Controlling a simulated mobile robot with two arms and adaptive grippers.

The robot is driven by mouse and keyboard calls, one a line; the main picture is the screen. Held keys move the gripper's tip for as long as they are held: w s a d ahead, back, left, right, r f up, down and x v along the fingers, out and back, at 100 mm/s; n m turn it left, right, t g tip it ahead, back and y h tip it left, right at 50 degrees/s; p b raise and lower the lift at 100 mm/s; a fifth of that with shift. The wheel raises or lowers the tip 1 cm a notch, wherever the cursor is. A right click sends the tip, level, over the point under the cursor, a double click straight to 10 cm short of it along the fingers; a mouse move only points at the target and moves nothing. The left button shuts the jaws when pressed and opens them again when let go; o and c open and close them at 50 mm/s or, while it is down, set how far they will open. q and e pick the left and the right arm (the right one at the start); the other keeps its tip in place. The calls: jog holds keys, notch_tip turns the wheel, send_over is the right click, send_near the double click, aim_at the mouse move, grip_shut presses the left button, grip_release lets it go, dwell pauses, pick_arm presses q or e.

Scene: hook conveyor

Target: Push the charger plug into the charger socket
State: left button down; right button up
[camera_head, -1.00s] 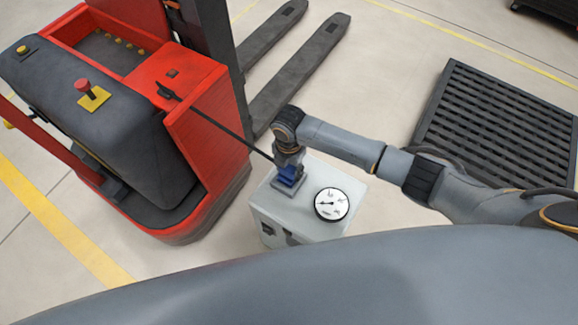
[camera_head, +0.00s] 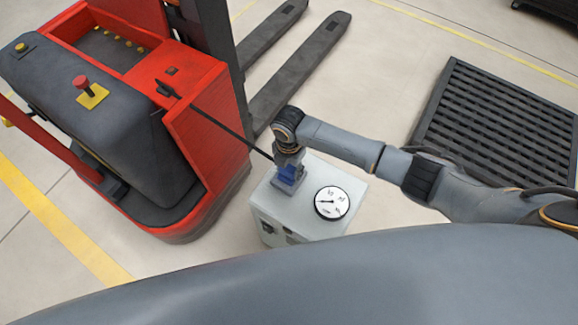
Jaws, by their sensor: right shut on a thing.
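The charger plug (camera_head: 290,175) is blue and sits at the top of the pale grey charger box (camera_head: 310,225), toward its back left. A black cable runs from the red forklift to it. My right gripper (camera_head: 288,170) points down over the box and is shut on the plug. The gripper and plug hide most of the charger socket (camera_head: 283,187), a grey housing on the box top. I cannot tell how deep the plug sits in it. My left gripper is not in view.
A round white gauge (camera_head: 331,202) is on the box top, right of the plug. The red forklift (camera_head: 180,110) stands close on the left, its forks (camera_head: 300,75) pointing away. A black slatted pallet (camera_head: 500,125) lies on the floor at right.

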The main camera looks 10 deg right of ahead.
jog(key=o, duration=1.1)
jog(key=shift+o, duration=0.2)
notch_tip(320, 180, up, 12)
